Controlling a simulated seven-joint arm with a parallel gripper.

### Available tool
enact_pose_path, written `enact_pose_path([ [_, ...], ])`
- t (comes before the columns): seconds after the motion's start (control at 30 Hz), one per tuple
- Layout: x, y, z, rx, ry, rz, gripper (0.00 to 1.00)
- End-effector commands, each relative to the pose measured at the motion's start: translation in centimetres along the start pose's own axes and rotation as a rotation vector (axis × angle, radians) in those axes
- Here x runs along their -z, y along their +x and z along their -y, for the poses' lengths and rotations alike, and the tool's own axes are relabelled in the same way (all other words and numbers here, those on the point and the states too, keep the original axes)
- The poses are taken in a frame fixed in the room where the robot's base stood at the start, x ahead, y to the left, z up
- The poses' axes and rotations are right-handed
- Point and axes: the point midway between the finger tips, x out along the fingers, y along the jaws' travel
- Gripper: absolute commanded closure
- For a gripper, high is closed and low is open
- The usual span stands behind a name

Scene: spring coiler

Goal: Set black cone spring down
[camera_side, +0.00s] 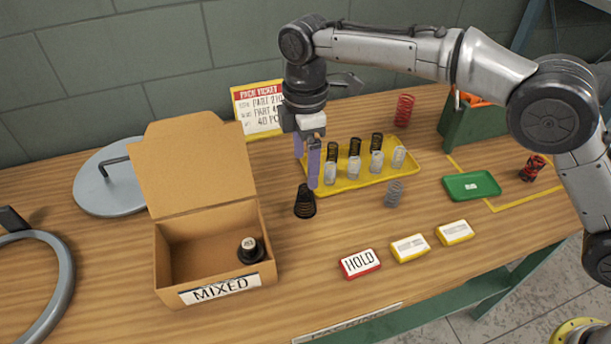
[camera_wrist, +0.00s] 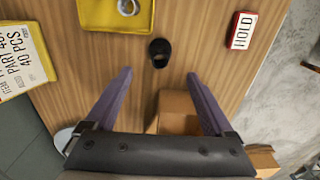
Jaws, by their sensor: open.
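The black cone spring (camera_side: 305,203) stands upright on the bare wooden table, narrow end up, between the cardboard box and the yellow tray. In the wrist view it is a small dark shape (camera_wrist: 159,50) beyond the fingertips. My gripper (camera_side: 309,162) has purple fingers and is just above and slightly right of the spring in the side view. In the wrist view my gripper (camera_wrist: 158,78) has its fingers wide apart with nothing between them. The spring looks free of both fingers.
A cardboard box (camera_side: 222,291) labelled MIXED holds a black part (camera_side: 251,250). The yellow tray (camera_side: 352,192) holds several springs. A grey spring (camera_side: 394,194), a red HOLD block (camera_side: 360,263) and a green tray (camera_side: 472,186) are right. Table between spring and HOLD block is clear.

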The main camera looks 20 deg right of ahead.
Motion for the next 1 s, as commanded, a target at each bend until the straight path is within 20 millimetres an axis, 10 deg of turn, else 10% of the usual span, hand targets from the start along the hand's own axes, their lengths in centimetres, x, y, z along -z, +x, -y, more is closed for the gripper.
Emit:
enact_pose_path([
  [0.57,-1.7,-3.0,-0.1,-0.016,0.053,-0.012,0.12],
  [1.0,-17.5,-13.8,5.7,-0.145,0.579,-0.120,0.12],
])
